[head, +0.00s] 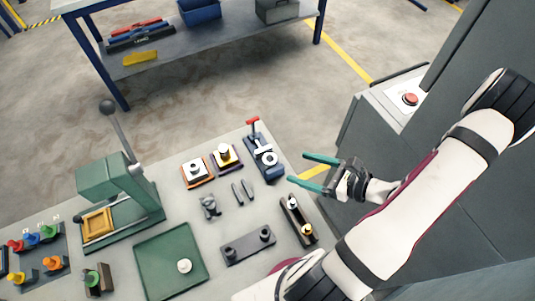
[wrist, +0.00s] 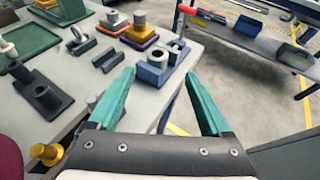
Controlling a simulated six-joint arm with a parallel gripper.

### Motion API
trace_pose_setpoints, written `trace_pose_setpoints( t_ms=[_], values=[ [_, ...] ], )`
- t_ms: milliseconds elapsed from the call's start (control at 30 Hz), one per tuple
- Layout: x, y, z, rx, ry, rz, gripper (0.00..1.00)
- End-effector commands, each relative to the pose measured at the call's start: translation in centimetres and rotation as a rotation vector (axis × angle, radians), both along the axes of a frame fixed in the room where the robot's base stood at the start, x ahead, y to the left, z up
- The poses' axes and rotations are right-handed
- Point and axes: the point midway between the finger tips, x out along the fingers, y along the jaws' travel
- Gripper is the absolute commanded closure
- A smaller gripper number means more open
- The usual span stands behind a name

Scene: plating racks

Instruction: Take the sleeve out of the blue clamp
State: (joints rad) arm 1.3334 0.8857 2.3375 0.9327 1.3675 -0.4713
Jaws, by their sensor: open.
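The blue clamp (head: 273,174) stands near the table's right edge in the head view, with a red-tipped handle (head: 252,120) at its far end. A pale ring-shaped sleeve (head: 268,158) sits at the clamp. In the wrist view the blue clamp (wrist: 150,76) lies ahead, between the directions of my fingers, with a grey hollow sleeve (wrist: 157,59) upright at its near end. My gripper (head: 298,168) has two teal fingers spread apart and empty, just right of the clamp in the head view. It also shows in the wrist view (wrist: 159,72). The fingers appear apart from the sleeve.
Orange (head: 196,174) and purple (head: 226,158) fixtures stand left of the clamp. A dark block with a brass post (head: 306,231) stands nearer. A green press (head: 115,190), a green tray (head: 170,262) and a peg rack fill the left. Floor lies open beyond the table's right edge.

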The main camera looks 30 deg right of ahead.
Motion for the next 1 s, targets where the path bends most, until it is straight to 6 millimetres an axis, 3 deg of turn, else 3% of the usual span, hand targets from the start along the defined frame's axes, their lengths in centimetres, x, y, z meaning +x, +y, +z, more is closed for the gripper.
trace_pose_setpoints(
  t_ms=[100, 500, 733, 767, 1000],
  values=[
    [2.1, 1.4, -1.0, 0.002, 0.001, 0.007, 0.18],
    [6.9, 4.7, -3.3, -0.002, 0.001, 0.006, 0.18],
    [7.3, 4.8, -3.5, -0.002, 0.0, 0.002, 0.18],
    [7.3, 4.8, -3.5, -0.002, 0.0, 0.002, 0.2],
    [7.3, 4.8, -3.5, -0.002, 0.0, 0.002, 0.63]
  ],
)
